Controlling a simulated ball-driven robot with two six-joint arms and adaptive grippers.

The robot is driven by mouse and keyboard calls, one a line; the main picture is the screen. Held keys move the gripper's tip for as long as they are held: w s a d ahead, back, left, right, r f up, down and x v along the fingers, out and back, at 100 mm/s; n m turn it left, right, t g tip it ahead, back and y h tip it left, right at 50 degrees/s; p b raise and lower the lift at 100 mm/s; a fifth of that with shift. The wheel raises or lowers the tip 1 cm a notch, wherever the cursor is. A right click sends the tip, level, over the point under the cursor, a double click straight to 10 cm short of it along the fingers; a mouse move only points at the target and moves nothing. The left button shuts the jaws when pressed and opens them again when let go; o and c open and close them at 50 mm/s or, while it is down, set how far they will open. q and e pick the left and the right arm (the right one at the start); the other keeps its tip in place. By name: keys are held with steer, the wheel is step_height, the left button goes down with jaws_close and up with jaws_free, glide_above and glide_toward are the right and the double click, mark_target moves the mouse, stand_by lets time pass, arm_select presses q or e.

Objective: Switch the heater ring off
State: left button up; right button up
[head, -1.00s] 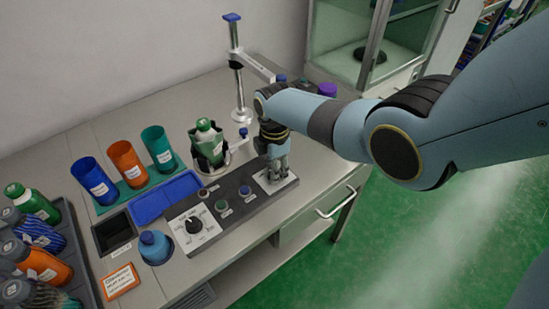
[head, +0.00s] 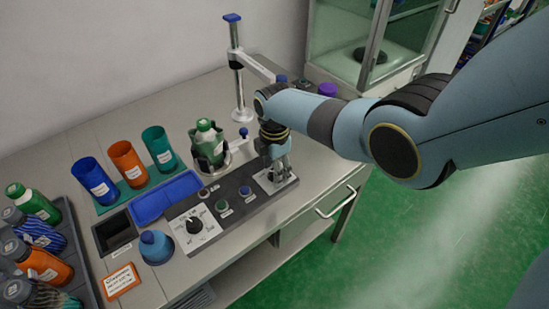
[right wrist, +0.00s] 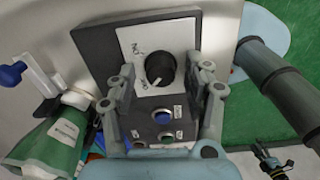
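A round black knob (right wrist: 160,68) with a light pointer line sits on a white plate (right wrist: 128,38) in the right wrist view. Its pointer slants toward the lower left; the small lettering is hard to read. My right gripper (right wrist: 158,88) is open, its fingers apart on either side of the knob's near edge; I cannot tell whether they touch it. In the head view my right gripper (head: 280,176) points down over the panel's right end and hides the knob. A dark, finger-like shape (right wrist: 270,158), probably my left gripper, shows low right in the right wrist view.
The dark control panel (head: 240,193) also carries a green button (head: 221,206), a blue button (head: 245,191) and a dial (head: 194,225). A green bottle (head: 207,137) stands in a holder behind it. A post stand (head: 239,80) is close behind my gripper. Cups and bottles crowd the left.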

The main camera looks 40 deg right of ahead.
step_height(320, 180, up, 12)
stand_by(0.8)
stand_by(0.3)
